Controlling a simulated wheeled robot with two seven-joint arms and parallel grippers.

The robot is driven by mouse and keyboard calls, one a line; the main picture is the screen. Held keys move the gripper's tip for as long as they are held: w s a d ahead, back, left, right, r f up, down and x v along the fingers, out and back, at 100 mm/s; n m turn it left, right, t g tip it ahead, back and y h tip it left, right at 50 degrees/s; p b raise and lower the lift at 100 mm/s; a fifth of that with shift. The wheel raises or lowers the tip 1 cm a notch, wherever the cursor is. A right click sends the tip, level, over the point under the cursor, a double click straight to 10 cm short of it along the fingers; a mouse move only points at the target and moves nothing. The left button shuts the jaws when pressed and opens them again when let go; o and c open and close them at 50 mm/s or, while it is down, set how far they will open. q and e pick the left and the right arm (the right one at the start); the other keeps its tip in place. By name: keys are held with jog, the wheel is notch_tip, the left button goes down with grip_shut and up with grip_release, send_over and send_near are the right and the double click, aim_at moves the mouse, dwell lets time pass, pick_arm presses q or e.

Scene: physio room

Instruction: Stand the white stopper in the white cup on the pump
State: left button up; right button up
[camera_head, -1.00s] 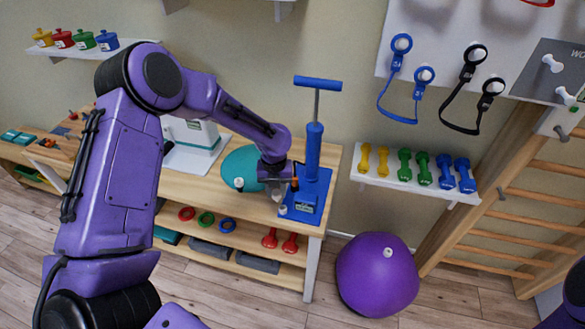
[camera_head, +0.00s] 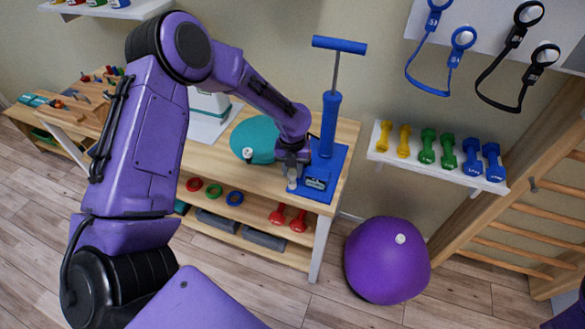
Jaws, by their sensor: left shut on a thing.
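The blue pump (camera_head: 329,125) stands upright on its blue base (camera_head: 335,163) at the right end of the wooden bench. My left gripper (camera_head: 292,172) is at the front left of this base, pointing down. It is shut on a small pale thing, which I take to be the white stopper; the fingers mostly hide it. A small whitish piece (camera_head: 292,185), seemingly the white cup, shows right below the fingertips at the base's left edge. I cannot tell whether the stopper is inside the cup or just above it. My right gripper is out of view.
A shelf of dumbbells (camera_head: 437,170) hangs at the right. A purple ball (camera_head: 388,268) sits on the floor right of the bench.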

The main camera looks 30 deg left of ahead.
pick_arm(q)
jog(key=shift+s+r, duration=0.1)
jog(key=shift+r, duration=0.05)
dwell(0.3)
jog(key=shift+p, duration=0.35)
jog(key=shift+f+b, duration=0.75)
jog(key=shift+f, duration=0.75)
dwell(0.5)
